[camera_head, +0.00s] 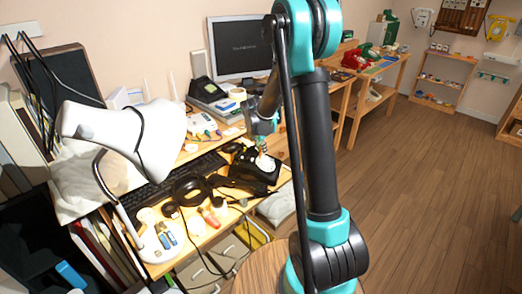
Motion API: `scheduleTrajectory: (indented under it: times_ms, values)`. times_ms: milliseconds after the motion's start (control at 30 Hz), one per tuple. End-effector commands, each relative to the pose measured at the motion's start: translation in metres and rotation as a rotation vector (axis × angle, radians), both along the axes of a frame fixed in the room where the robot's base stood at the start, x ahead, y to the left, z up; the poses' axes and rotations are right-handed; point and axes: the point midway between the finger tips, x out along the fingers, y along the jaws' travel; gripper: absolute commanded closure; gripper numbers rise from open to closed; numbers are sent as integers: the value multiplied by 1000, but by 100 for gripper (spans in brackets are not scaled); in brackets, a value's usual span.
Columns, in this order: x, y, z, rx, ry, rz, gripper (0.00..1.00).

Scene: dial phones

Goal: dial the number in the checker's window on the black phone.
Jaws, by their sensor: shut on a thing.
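The black phone (247,168) sits on the wooden desk, near its right front corner. Its pale round dial (266,163) faces up. My gripper (262,137) is just above the dial, coming down from behind my arm. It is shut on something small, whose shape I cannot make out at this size. I cannot tell whether that thing touches the dial. A black handset-like piece (240,186) lies in front of the phone. I cannot pick out the checker or read any number.
A white lamp (125,133) leans over the desk's left side. A keyboard (178,180), black headphones (190,189) and pliers (209,217) lie left of the phone. A monitor (240,47) stands behind. Wooden floor (420,190) is clear on the right.

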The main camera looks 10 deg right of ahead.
Motion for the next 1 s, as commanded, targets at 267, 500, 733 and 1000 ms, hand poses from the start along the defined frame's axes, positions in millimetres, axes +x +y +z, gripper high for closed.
scheduleTrajectory:
  times_ms: [267, 500, 733, 1000]
  values:
    - [1, -1, 0, 0, 0, 0, 100]
    - [6, -9, -2, -1, -1, -1, 100]
    - [7, -10, -3, 0, 0, 0, 100]
    - [8, -13, -4, 0, 0, -1, 100]
